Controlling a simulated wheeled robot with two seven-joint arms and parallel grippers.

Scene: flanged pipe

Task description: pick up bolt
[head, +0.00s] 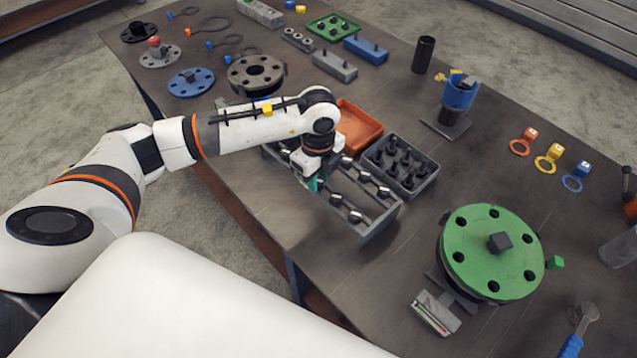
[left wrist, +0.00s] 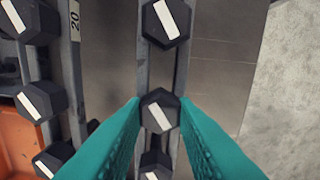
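Several bolts with dark hexagonal heads, each with a white stripe, stand in a grey rack (head: 378,226). My left gripper (head: 315,183) is over the rack's near side in the head view. In the left wrist view its teal fingers (left wrist: 161,103) are apart, one on each side of a bolt (left wrist: 160,112). I cannot tell whether they touch its head. Another bolt (left wrist: 166,22) stands above it in that view, and one (left wrist: 155,166) below, partly cut off. My wrist and arm hide part of the rack in the head view. My right gripper is not in view.
A dark bin with black pegs (head: 402,165) and an orange tray (head: 358,128) stand just behind the rack. A large green flange (head: 480,265) is at the right front. The table between rack and green flange is clear.

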